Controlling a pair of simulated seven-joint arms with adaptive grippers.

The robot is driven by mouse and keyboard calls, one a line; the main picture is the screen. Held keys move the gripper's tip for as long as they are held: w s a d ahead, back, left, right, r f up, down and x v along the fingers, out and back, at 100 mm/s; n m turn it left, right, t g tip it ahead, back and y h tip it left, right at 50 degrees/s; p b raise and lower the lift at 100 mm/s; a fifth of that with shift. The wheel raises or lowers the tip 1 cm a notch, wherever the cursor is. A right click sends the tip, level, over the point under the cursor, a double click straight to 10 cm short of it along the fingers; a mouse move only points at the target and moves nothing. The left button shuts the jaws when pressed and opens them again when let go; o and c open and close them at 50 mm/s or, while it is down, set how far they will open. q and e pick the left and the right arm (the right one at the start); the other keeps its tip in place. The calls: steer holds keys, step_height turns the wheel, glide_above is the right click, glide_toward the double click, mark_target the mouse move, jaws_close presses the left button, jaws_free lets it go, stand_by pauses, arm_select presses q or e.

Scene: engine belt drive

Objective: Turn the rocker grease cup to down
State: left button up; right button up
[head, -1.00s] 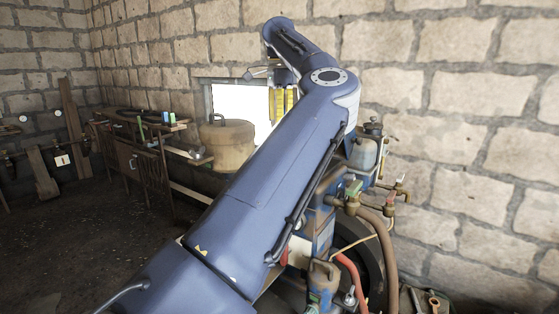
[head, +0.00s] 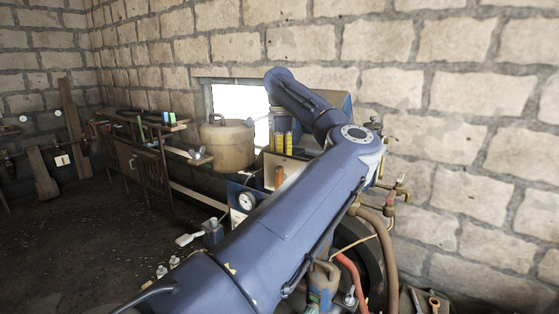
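I cannot pick out the rocker grease cup; my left arm covers much of the engine. Parts of the blue engine show around the arm, including a panel with a round white gauge (head: 246,200) to its left. My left gripper (head: 283,143) hangs below the wrist near the window, with two yellow finger parts close together. Its fingertips are in front of a pale box-like part of the engine, and whether they touch anything is unclear. My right gripper is not in view.
Brass valves (head: 398,192) and brown hoses (head: 378,225) stand right of the arm. A dark wheel (head: 368,252) and red hose (head: 352,275) are below. A tan lidded container (head: 228,147) stands by the window.

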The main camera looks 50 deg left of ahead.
arm_select(q)
steer(key=shift+o, duration=0.3)
steer(key=shift+f, duration=0.1)
jaws_close()
